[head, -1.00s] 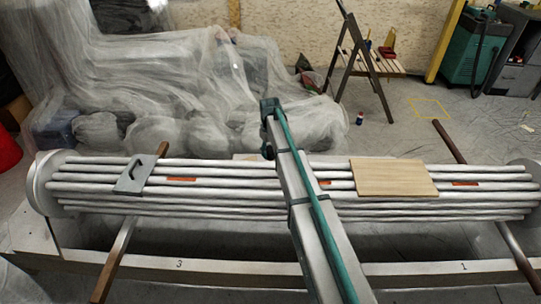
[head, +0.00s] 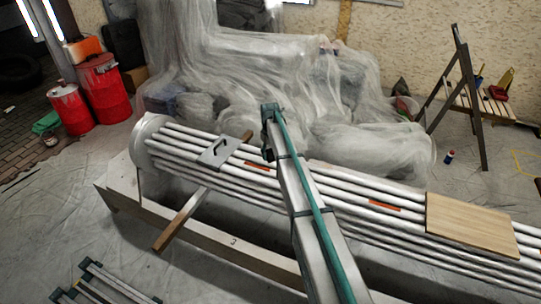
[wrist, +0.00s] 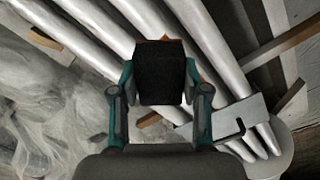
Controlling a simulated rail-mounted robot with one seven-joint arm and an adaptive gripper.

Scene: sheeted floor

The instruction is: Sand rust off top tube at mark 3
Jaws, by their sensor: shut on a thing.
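A bundle of pale tubes (head: 320,193) lies across a long beam stand. An orange-brown rust patch (head: 257,167) shows on an upper tube, and a black "3" (head: 234,241) is on the beam in front. A second rust patch (head: 384,205) lies further right. My gripper (wrist: 158,76) is shut on a dark block (wrist: 160,85), seen above the tubes in the wrist view. An orange edge shows beside the block, mostly hidden by it. Whether the block touches a tube I cannot tell. In the head view my arm hides the block.
A grey plate with a black handle (head: 218,152) lies on the tubes left of my arm. A wooden board (head: 470,222) lies on them at right. A wooden bar (head: 181,219) juts out in front. Sheeted objects (head: 300,85) stand behind; red drums (head: 100,88) stand at left.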

